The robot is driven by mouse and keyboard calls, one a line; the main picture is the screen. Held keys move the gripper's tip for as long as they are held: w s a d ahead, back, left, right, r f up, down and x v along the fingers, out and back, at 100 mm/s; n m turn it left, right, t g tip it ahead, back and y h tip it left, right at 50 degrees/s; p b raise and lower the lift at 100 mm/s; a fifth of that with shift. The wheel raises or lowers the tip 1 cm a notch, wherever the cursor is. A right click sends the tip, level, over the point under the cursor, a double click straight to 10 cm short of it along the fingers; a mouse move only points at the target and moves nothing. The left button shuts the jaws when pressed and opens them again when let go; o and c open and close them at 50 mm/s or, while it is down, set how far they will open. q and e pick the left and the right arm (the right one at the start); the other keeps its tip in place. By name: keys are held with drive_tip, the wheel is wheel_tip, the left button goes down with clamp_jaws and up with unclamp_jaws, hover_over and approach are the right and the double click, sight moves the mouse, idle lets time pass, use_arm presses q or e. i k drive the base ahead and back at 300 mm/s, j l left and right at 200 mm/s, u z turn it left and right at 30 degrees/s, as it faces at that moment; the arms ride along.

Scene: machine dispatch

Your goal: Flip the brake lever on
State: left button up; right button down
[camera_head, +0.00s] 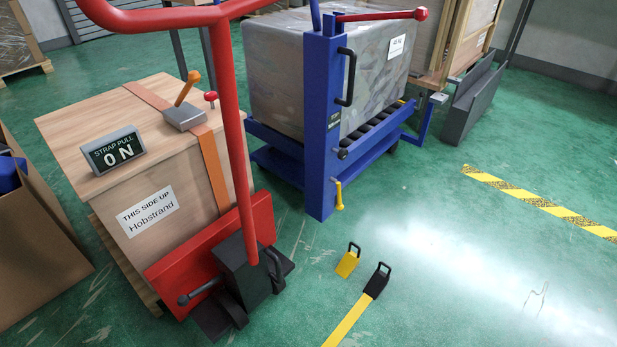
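No part is labelled as the brake lever, so I cannot tell which one it is. A blue cart (321,150) carries a grey wrapped load. A red lever with a round red knob (420,14) runs nearly level across its top. A small yellow handle (339,196) hangs low on its front post, and a black grab handle (347,77) is higher up. A red hand truck (241,130) stands in front of a wooden crate; a black lever with a round end (200,291) sticks out low on its left. Neither gripper shows.
The wooden crate (85,120) bears an orange strap with a buckle (185,115) and a sign (113,150) reading "STRAP PULL ON". An open cardboard box (45,240) is at left.

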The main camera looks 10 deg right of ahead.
sight(339, 206)
drive_tip(key=i+j, duration=0.3)
drive_tip(key=i, duration=0.15)
drive_tip(key=i+j, duration=0.3)
drive_tip(key=i, duration=0.15)
